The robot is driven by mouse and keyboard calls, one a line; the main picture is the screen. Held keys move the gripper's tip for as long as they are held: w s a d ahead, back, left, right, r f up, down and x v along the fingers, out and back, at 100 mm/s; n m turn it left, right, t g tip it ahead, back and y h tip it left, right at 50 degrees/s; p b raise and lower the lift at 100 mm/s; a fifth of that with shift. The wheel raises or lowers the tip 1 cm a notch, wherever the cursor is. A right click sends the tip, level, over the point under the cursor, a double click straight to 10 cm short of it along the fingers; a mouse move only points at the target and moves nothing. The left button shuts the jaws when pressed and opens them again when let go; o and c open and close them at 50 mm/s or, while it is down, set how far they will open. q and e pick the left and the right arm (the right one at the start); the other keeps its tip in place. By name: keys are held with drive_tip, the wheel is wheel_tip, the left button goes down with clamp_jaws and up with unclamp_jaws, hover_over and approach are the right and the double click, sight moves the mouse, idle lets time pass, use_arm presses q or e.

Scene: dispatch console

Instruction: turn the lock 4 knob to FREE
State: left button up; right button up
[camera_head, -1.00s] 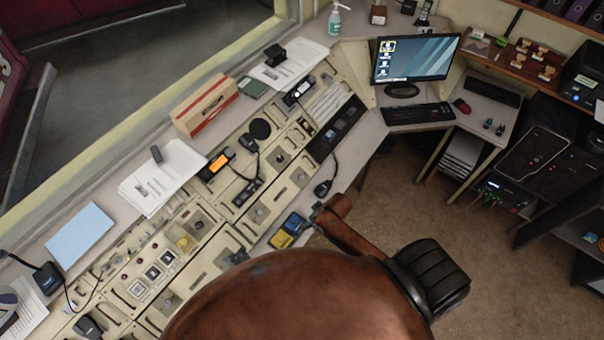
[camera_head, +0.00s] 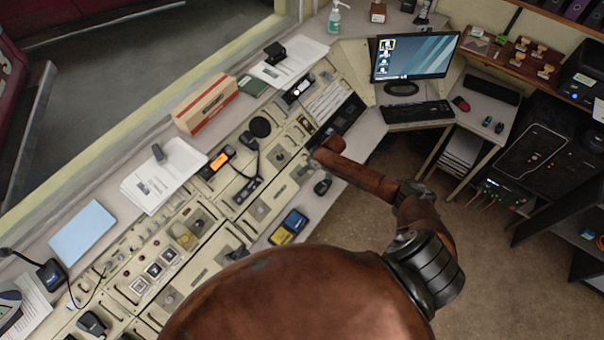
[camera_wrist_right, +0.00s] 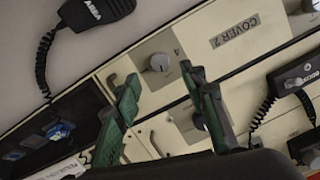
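The console (camera_head: 257,212) runs diagonally across the head view and carries several grey knobs. No lock 4 label can be read, so I cannot tell which knob is lock 4. In the right wrist view a grey knob (camera_wrist_right: 159,62) sits on a cream panel beside a "COVER 2" label (camera_wrist_right: 248,30). A second knob (camera_wrist_right: 199,121) is partly hidden behind a finger. My right gripper (camera_wrist_right: 160,78) is open and empty, its green fingers spread over these panels, apart from the first knob. In the head view its arm reaches over the console's middle right. My left gripper is not in view.
A black handset (camera_wrist_right: 95,10) with a coiled cord lies near the wrist view's top left, and another (camera_wrist_right: 296,82) is at right. In the head view, a yellow-and-blue device (camera_head: 289,227) lies on the console's near edge. A monitor (camera_head: 415,57) stands beyond.

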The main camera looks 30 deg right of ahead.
drive_tip(key=shift+x, duration=2.9)
drive_tip(key=shift+c, duration=0.7)
clamp_jaws()
drive_tip(key=shift+a, duration=0.1)
